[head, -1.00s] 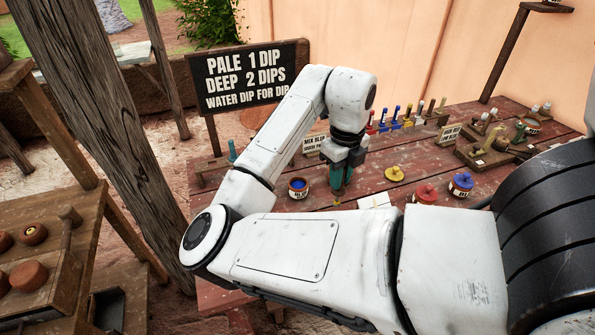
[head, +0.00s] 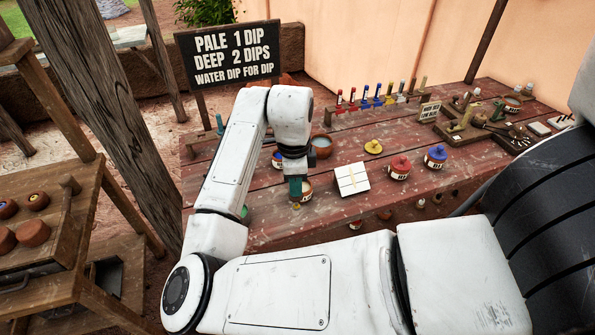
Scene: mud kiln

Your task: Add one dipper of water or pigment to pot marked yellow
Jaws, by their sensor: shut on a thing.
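My gripper (head: 293,172) is in the head view above the near left part of the red table, shut on a teal-handled dipper (head: 296,188). The dipper points down, its lower end at or just in front of a small pot (head: 307,190) with a pale label. The arm hides part of this pot, and I cannot read its label or tell whether the dipper is inside it. A pot with blue contents (head: 277,161) stands behind, partly hidden. A yellow lid (head: 373,147) lies to the right. A bowl with greyish contents (head: 320,146) stands behind the gripper.
A white divided tile (head: 351,179) lies right of the gripper. Red-lidded (head: 399,168) and blue-lidded (head: 436,157) pots stand farther right. A rack of coloured-handled tools (head: 378,98) is at the back. A sign (head: 232,55) reads pale 1 dip, deep 2 dips.

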